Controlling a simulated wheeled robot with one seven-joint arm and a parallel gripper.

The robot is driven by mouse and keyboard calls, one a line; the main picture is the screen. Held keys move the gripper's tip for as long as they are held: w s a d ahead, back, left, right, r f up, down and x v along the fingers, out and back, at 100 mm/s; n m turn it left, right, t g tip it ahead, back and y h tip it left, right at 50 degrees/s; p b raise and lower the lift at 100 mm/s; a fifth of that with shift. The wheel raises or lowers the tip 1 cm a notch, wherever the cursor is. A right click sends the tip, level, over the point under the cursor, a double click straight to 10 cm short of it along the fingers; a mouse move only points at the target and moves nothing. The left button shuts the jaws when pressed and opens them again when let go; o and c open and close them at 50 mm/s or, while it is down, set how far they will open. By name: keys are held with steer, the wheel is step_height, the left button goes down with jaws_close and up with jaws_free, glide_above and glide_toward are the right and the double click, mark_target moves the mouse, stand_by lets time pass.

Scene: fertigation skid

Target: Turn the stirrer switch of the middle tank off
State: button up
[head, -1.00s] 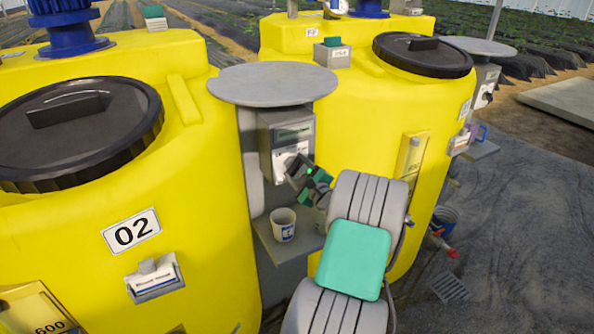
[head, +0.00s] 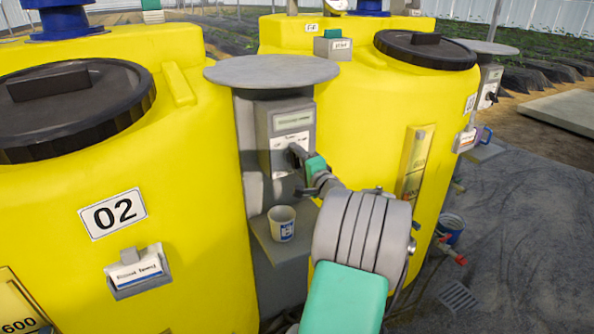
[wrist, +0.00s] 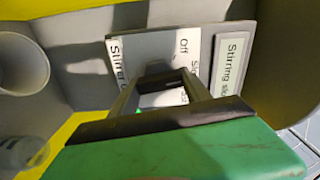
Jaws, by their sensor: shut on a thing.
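The grey switch box (head: 290,125) stands on a post between the yellow tank marked 02 (head: 215,200) and the yellow tank to its right. It has a small display and a white label. My gripper (head: 298,154) is at the front of this box, shut on the switch knob, which the fingers mostly hide. In the wrist view the dark fingers (wrist: 165,80) reach to the panel face. The panel (wrist: 205,35) shows a label with "Off", one starting "Stirrer", and a "Stirring" display. I cannot read the knob's position.
A round grey plate (head: 272,70) covers the box from above. A white cup (head: 282,223) stands on a small shelf below the box. Another switch box (head: 490,85) is beyond the right tank. Free floor lies at the right.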

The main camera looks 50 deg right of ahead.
steer(key=n+b, duration=0.4)
steer(key=b, duration=0.1)
steer(key=shift+f, duration=0.25)
steer(key=n+b, duration=0.1)
steer(key=b, duration=0.1)
steer(key=n+b, duration=0.2)
steer(key=shift+a+r, duration=0.1)
steer(key=shift+r, duration=0.15)
steer(key=shift+n, duration=0.3)
steer(key=o, duration=1.4)
steer(key=shift+r, duration=0.1)
steer(key=shift+s, duration=0.1)
steer(key=v, duration=0.7)
steer(key=shift+s, duration=0.25)
